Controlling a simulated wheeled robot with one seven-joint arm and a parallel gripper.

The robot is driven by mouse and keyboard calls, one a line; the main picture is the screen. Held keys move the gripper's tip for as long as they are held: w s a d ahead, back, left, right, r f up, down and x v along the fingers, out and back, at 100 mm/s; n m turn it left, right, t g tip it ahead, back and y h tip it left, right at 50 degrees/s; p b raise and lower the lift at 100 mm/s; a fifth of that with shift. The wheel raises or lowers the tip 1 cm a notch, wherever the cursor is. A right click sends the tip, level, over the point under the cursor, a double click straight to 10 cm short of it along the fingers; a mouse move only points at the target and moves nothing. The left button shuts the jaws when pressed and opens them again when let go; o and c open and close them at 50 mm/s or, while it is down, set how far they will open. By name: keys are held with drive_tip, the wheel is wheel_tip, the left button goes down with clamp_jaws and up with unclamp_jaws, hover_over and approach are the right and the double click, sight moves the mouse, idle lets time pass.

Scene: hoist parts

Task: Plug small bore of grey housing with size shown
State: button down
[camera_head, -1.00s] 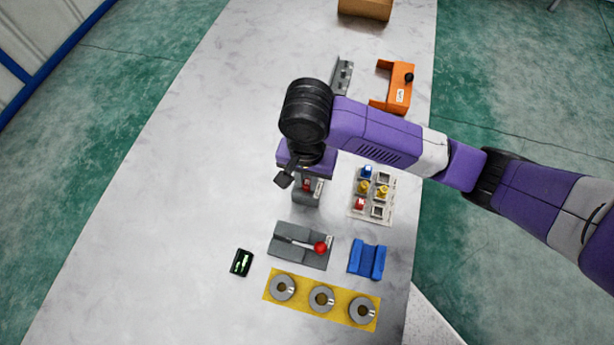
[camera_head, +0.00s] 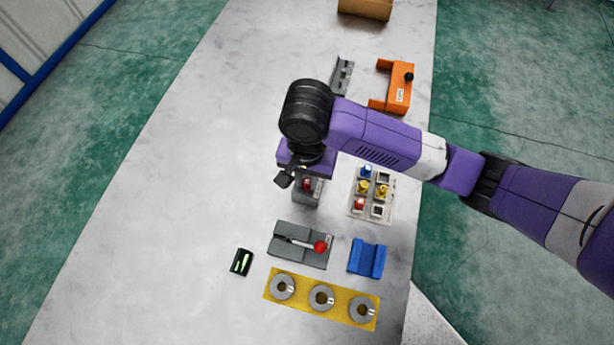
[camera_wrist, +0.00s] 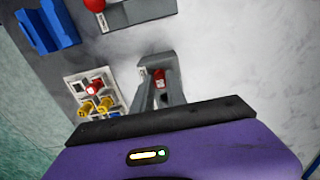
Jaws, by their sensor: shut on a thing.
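The grey housing (camera_head: 307,197) stands on the table below my gripper, and it also shows in the wrist view (camera_wrist: 172,68). A red plug (camera_wrist: 159,76) shows at the housing, between the grey fingers of my gripper (camera_wrist: 162,92), which are shut on it. In the head view, the wrist covers most of the fingers. I cannot tell whether the plug is in the bore or how deep. A small black display (camera_head: 241,262) with green marks lies at the left; its reading is too small to be sure of.
A pale tray (camera_head: 371,216) right of the housing holds blue, yellow and red plugs, with two empty-looking places. A grey block with a red knob (camera_head: 320,247), a blue block (camera_head: 366,259) and a yellow plate with rings (camera_head: 273,296) lie in front. The left tabletop is clear.

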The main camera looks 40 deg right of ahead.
idle(0.8)
drive_tip(key=c, duration=1.3)
unclamp_jaws()
drive_tip(key=shift+o, duration=0.2)
drive_tip(key=shift+r+p, duration=3.05)
drive_tip(key=shift+r, duration=0.4)
